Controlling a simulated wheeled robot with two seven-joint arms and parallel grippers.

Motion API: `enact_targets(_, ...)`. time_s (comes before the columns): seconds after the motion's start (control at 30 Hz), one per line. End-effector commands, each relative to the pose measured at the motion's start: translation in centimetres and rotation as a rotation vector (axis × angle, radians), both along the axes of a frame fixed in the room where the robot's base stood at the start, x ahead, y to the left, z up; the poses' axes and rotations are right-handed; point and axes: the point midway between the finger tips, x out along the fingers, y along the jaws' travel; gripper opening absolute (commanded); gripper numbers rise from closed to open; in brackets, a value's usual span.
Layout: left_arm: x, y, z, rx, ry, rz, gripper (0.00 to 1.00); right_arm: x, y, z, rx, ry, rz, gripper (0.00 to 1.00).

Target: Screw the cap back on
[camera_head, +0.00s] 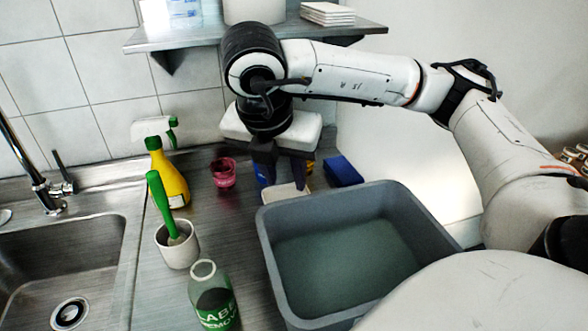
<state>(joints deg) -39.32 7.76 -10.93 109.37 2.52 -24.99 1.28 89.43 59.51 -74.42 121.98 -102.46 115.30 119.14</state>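A clear greenish bottle (213,297) with a green label stands upright at the front of the steel counter. Its neck looks open, with no cap on it. I cannot make out a loose cap anywhere. My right gripper (282,182) points down over the back of the counter, behind the grey tub. Its two dark fingers are apart, and I see nothing held between them. A pale flat block (285,194) lies just below the fingertips; I cannot tell whether they touch it. My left gripper is out of view.
The grey tub (290,305) takes up the front right. A white cup (178,246) with a green-handled brush, a yellow spray bottle (168,180) and a red cup (223,173) stand left. A blue block (343,171) lies behind the tub. A shelf (190,38) hangs above; the sink (60,265) is left.

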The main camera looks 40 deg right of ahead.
Motion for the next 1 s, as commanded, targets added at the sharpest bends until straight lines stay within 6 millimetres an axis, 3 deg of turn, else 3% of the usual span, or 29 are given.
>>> enact_targets(0.27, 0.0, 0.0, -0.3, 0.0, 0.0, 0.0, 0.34, 0.1, -0.1, -0.5, 0.004, 0.003, 0.002, 0.33)
enact_targets(0.57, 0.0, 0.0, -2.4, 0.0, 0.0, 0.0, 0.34, 0.7, -1.5, -4.9, 0.005, 0.007, 0.002, 0.33)
enact_targets(0.7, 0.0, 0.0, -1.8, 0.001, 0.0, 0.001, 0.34, 1.1, -2.1, -5.9, 0.004, 0.005, 0.001, 0.33)
enact_targets(1.0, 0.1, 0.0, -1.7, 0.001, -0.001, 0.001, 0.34, 1.2, -2.2, -6.3, 0.004, 0.003, 0.004, 0.33)
